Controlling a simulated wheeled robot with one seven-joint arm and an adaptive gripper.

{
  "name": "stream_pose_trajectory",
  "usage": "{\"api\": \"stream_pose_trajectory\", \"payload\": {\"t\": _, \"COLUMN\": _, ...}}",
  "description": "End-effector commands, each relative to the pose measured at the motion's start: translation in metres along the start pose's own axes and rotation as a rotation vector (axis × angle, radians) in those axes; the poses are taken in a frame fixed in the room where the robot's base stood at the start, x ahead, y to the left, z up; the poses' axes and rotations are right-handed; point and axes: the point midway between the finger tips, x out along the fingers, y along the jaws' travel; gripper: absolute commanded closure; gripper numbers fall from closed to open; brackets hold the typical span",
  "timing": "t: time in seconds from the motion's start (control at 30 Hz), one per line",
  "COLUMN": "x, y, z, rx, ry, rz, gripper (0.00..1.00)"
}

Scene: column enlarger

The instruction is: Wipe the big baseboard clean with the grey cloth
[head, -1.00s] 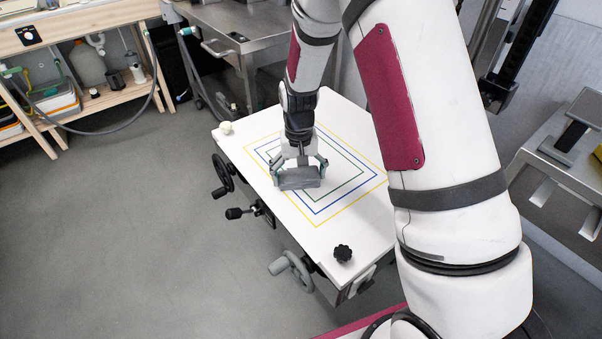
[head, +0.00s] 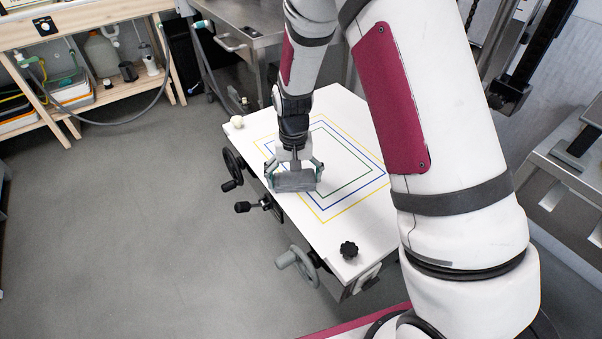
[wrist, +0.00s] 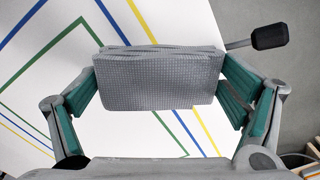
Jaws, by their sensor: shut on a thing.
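The big baseboard (head: 372,234) is white, with nested yellow, blue and green rectangles printed on it; it also fills much of the wrist view (wrist: 60,118). My gripper (head: 295,178) is over the board's left part, near its left long edge. It is shut on the folded grey cloth (head: 296,182). In the wrist view the cloth (wrist: 158,80) is a waffle-textured pad between the green finger pads of my gripper (wrist: 165,88). The cloth is at or just above the board; I cannot tell whether it touches. The board under the cloth is hidden.
A black knob (head: 348,250) stands on the board's near corner and a pale knob (head: 237,122) on its far left corner. Handwheels (head: 297,264) and a black-handled lever (head: 243,207) stick out along the left side. The floor at left is clear.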

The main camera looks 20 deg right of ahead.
Motion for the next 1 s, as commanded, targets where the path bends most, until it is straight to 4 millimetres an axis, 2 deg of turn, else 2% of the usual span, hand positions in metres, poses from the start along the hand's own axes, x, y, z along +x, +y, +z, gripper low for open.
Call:
{"api": "stream_pose_trajectory", "payload": {"t": 0.43, "x": 0.0, "y": -0.005, "z": 0.003, "rx": -0.001, "ry": -0.001, "rz": 0.0, "gripper": 0.31}}
{"api": "stream_pose_trajectory", "payload": {"t": 1.0, "x": 0.0, "y": -0.04, "z": 0.023, "rx": 0.0, "ry": 0.0, "rz": 0.0, "gripper": 0.31}}
